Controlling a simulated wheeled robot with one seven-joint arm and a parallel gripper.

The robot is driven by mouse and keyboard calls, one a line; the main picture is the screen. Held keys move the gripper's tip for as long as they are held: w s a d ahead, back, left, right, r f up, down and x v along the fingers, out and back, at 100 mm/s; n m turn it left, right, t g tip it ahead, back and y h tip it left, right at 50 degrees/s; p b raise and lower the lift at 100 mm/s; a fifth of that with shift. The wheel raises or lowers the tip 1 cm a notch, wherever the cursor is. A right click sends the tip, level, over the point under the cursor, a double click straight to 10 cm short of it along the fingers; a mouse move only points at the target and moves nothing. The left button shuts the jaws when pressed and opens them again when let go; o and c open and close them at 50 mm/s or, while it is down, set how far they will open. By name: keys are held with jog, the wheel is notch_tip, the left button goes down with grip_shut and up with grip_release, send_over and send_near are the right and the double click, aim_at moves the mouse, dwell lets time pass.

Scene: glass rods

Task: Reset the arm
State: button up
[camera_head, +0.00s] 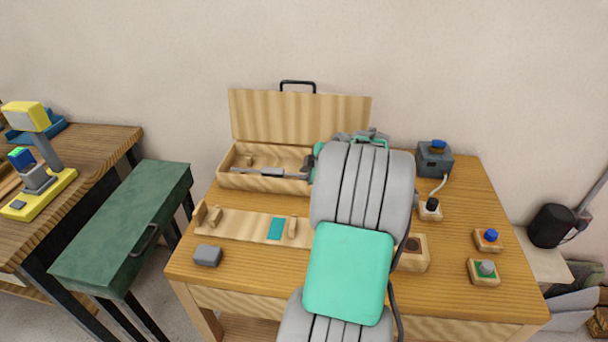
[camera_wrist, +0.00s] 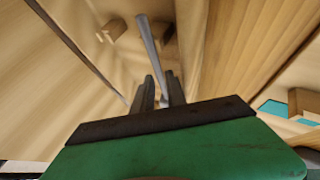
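My gripper (camera_wrist: 163,82) reaches into the wooden box (camera_head: 262,184) from the right, with its two dark fingers apart. A thin grey rod (camera_wrist: 149,43) runs between the fingers and out past their tips. It shows in the head view (camera_head: 244,171) low inside the box, lying roughly level. I see no clear grip on the rod, though contact at the fingers is hard to make out. My grey and teal arm crosses the middle of the table and hides part of it.
The box's lid (camera_head: 300,115) stands open at the back. A wooden board (camera_head: 250,228) with pegs and a teal patch lies in front, beside a grey block (camera_head: 208,255). Button boxes (camera_head: 487,240) stand at right. A green side table (camera_head: 130,220) is left.

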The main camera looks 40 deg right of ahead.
jog(key=v, duration=0.6)
jog(key=shift+s+a+r, duration=0.1)
jog(key=shift+s+r, duration=0.1)
jog(key=shift+s, duration=0.15)
jog(key=w+a+r+m+g+y+p, duration=0.1)
jog(key=a+m, duration=0.1)
jog(key=a, duration=1)
jog(key=w+a+r+m+g+p, duration=0.1)
jog(key=a+m+g, duration=0.1)
jog(key=a, duration=1)
jog(key=s+a+f+m+g, duration=0.1)
jog(key=s+a+m, duration=0.4)
jog(key=s+a, duration=0.7)
jog(key=shift+a+f+g+p, duration=0.15)
jog(key=shift+a+g+p, duration=0.2)
jog(key=shift+a+g, duration=0.4)
